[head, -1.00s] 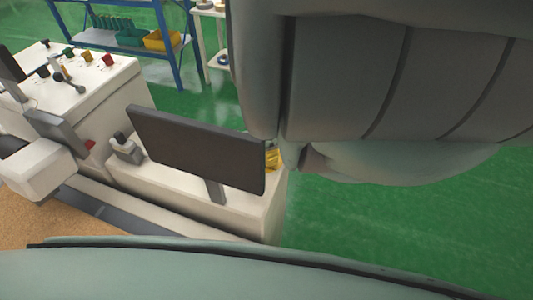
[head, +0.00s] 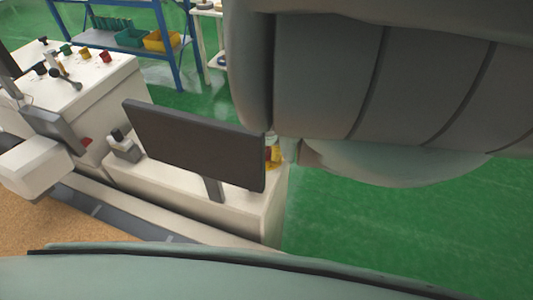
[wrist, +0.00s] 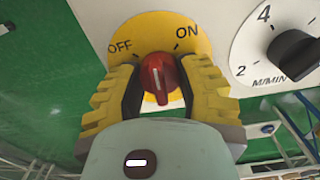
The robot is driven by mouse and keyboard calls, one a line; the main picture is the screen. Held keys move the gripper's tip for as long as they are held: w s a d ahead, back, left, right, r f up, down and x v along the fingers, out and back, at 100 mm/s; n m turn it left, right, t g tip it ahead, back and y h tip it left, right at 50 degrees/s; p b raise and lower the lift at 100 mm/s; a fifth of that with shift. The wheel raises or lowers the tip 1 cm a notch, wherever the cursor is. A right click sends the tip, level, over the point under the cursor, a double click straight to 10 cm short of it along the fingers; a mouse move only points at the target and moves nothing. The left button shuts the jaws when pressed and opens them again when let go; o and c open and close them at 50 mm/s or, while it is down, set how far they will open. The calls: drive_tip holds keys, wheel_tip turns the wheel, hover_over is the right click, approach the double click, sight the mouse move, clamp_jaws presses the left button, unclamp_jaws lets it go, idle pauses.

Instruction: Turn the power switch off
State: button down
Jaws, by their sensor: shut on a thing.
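The power switch is a red knob (wrist: 161,75) on a round yellow plate (wrist: 152,28) marked OFF at upper left and ON at upper right, in the wrist view. The white line on the knob is nearly upright, its top leaning slightly left, between the two marks. My gripper (wrist: 158,84) has its yellow ribbed fingers on both sides of the knob, shut on it. In the head view a small yellow patch (head: 273,154) shows beside the dark panel; I cannot tell what it is. The rest of my gripper is hidden there by my arm.
A white dial (wrist: 280,42) marked M/MIN with a black knob is right of the switch. The head view shows a dark panel (head: 195,147) on a white machine base (head: 243,212), a control box (head: 100,85) and a blue shelf (head: 165,50). Green floor lies open at right.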

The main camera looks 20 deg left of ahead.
sight(267, 148)
drive_tip(key=n+b, duration=0.1)
drive_tip(key=n, duration=0.3)
drive_tip(key=shift+w+f+n+b, duration=0.1)
drive_tip(key=shift+f+n+b, duration=0.05)
drive_tip(key=shift+n+b, duration=0.7)
drive_tip(key=shift+n, duration=2.05)
drive_tip(key=c, duration=0.5)
unclamp_jaws()
drive_tip(key=shift+r, duration=0.2)
wheel_tip(267, 148, up, 5)
drive_tip(key=shift+r, duration=1.15)
